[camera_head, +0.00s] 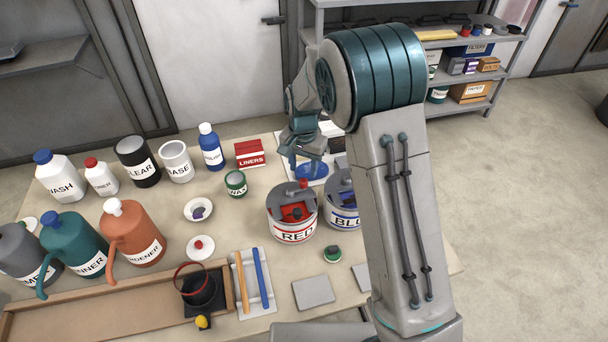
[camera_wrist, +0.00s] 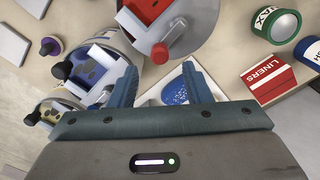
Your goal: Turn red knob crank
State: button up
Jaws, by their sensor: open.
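The RED can (camera_head: 292,230) is a grey-lidded dispenser on the table, with a red opening on top and a small red knob (camera_head: 303,183) at its far rim. In the wrist view the can's lid (camera_wrist: 200,22) fills the top, and the red knob (camera_wrist: 160,52) is on a short grey crank arm. My gripper (camera_wrist: 160,70) is open, its two fingers spread. The knob appears just beyond the fingertips, between their lines; I see no contact. In the head view my gripper (camera_head: 307,160) is behind the can, partly hidden by my arm.
The BLUE can (camera_head: 342,217) stands close on the right, partly behind my arm. A red LINERS box (camera_head: 250,154) and a green WAX tin (camera_head: 236,183) stand to the left. A blue-stained white sheet (camera_wrist: 150,98) lies beneath the fingers. Bottles and jugs crowd the table's left side.

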aim_at(303, 180)
jog(key=shift+f+p, duration=0.45)
jog(key=shift+f, duration=2.15)
grip_shut()
